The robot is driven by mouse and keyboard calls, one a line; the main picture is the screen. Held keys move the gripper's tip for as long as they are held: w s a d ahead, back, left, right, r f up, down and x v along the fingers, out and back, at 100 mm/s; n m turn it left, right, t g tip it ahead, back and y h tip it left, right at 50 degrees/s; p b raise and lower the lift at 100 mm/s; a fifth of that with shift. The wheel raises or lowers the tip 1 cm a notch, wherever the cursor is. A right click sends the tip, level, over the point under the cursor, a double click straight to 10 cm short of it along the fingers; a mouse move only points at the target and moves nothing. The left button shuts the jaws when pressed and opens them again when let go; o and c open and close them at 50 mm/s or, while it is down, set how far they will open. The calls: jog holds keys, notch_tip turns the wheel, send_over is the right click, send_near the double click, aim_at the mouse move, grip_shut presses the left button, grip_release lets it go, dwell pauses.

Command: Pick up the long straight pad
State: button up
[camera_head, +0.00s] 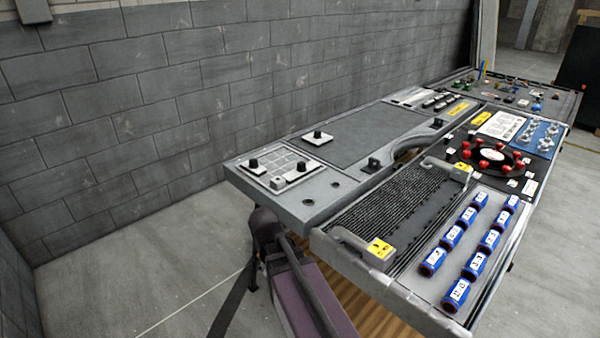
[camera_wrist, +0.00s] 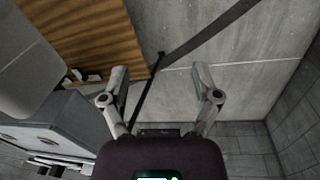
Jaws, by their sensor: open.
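I cannot tell with certainty which thing is the long straight pad. Several short dark bars (camera_head: 440,101) lie in a row on the far part of the left grey bench (camera_head: 340,185), too small to make out. In the wrist view, my gripper (camera_wrist: 160,76) is open and empty, its two pale fingers wide apart over bare concrete floor (camera_wrist: 235,85). It touches nothing there. My arm shows low in the head view, in front of the near end of the benches.
The right bench holds a ribbed black panel (camera_head: 405,205), several blue cylinders (camera_head: 457,291) and a black disc with red knobs (camera_head: 490,157). Small knobbed plates (camera_head: 318,138) sit on the left bench. A block wall (camera_head: 200,90) stands behind. Floor at left is clear.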

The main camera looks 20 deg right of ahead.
jog(key=w+d+r+n+h, duration=0.1)
jog(key=w+d+n+h, duration=0.1)
jog(key=w, duration=0.3)
jog(key=w+d+r+n+t+h, duration=0.1)
jog(key=w+d+n+h, duration=0.1)
jog(key=w, duration=0.4)
jog(key=w+d+r+n+h, duration=0.1)
jog(key=w+d+r+n, duration=0.1)
jog(key=w+d+n, duration=0.2)
jog(key=shift+w+d+n+t+h, duration=0.2)
jog(key=shift+w+n, duration=0.1)
jog(key=shift+w, duration=0.3)
jog(key=shift+w+d+n+t+h, duration=0.1)
jog(key=shift+w+n+h, duration=0.15)
jog(key=shift+w, duration=0.35)
jog(key=n+t+h, duration=0.2)
jog(key=n+h, duration=0.3)
jog(key=n, duration=0.5)
send_near(300, 164)
jog(key=shift+s+a, duration=1)
jog(key=shift+a, duration=0.2)
jog(key=shift+w+d+r+n+t+h, duration=0.1)
jog(key=shift+w+r+n+t+h, duration=0.2)
jog(key=shift+w+n, duration=0.15)
jog(key=shift+d+f, duration=0.1)
